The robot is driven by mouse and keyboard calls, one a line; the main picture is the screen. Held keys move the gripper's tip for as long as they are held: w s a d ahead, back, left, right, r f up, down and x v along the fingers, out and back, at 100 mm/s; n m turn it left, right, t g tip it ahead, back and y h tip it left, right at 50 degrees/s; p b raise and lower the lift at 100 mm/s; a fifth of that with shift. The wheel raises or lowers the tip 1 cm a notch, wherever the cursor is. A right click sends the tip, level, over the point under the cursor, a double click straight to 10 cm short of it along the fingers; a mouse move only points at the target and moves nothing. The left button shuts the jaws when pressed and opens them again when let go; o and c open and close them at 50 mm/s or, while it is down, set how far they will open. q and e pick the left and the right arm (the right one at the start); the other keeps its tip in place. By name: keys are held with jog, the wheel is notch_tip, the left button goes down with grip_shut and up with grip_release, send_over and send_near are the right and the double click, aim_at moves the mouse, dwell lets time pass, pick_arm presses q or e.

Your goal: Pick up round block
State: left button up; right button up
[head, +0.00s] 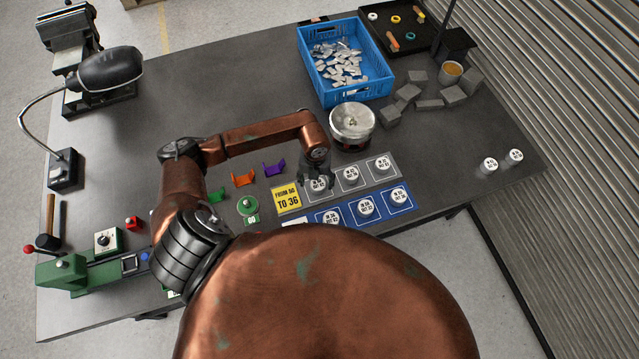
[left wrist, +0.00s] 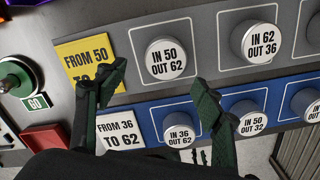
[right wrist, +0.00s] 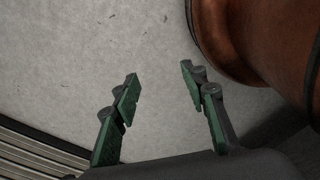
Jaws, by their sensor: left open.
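Several round blocks with white printed tops stand in squares on a grey strip (head: 335,188) and a blue strip (head: 348,222). My left gripper (head: 317,176) is open over the left block (head: 319,186) of the grey strip. In the left wrist view that block reads "IN 50 OUT 62" (left wrist: 166,58) and shows between and beyond the open fingers (left wrist: 161,84). Beside it is "IN 62 OUT 36" (left wrist: 258,42); "IN 36 OUT 62" (left wrist: 179,137) is on the blue strip. My right gripper (right wrist: 160,74) is open and empty over the floor.
Two more round blocks (head: 490,165) stand at the right table end. A silver round pot (head: 352,123) is just behind the grey strip. A blue crate (head: 376,92) of metal pieces, grey blocks (head: 429,104) and small coloured holders (head: 243,179) lie around. My arm hides the front.

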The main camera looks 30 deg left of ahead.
aim_at(318, 184)
pick_arm(q)
jog(key=shift+s+f, duration=0.2)
jog(key=shift+f, duration=0.35)
jog(key=w+f, duration=0.1)
jog(key=f, duration=0.2)
jog(key=shift+w+p, duration=0.3)
jog(key=shift+w, duration=0.1)
jog(key=shift+f, duration=0.3)
jog(key=shift+s+a+r, duration=0.1)
jog(key=shift+s+r, duration=0.05)
jog(key=shift+s, duration=0.05)
jog(key=shift+c, duration=0.3)
jog(key=shift+w+f, duration=0.2)
jog(key=shift+w, duration=0.1)
jog(key=c, duration=0.5)
jog(key=shift+s, duration=0.1)
jog(key=shift+c, duration=0.7)
jog(key=shift+s+r, duration=0.1)
jog(key=shift+r, duration=0.05)
jog(key=c, duration=0.6)
jog(key=shift+c, duration=0.7)
pick_arm(e)
jog(key=shift+w+a+r, duration=0.15)
jog(key=shift+w+r, duration=0.25)
jog(key=shift+r, duration=0.05)
